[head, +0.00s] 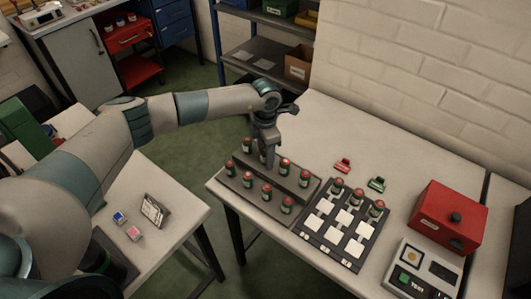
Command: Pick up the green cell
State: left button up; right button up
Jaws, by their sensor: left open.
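Several small dark green cells with red tops stand upright on a dark stepped rack (232,183) on the white table. A front-row cell (248,180) and a back-row cell (284,166) are among them. They look alike, and I cannot tell one green cell apart from the others. My left gripper (268,157) points down over the back row of the rack, between two cells. It is open, and its fingers hide part of the rack there. I cannot tell whether a cell stands between them. My right gripper is not in view.
Right of the rack lies a dark tray (306,232) with white squares and several similar cells along its back. A red clip (342,165) and a green clip (377,184) lie behind it. A red box (449,215) and a tester (420,270) stand at the right.

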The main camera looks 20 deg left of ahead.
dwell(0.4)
pick_arm(q)
jog(key=c, duration=1.2)
jog(key=shift+o, duration=0.2)
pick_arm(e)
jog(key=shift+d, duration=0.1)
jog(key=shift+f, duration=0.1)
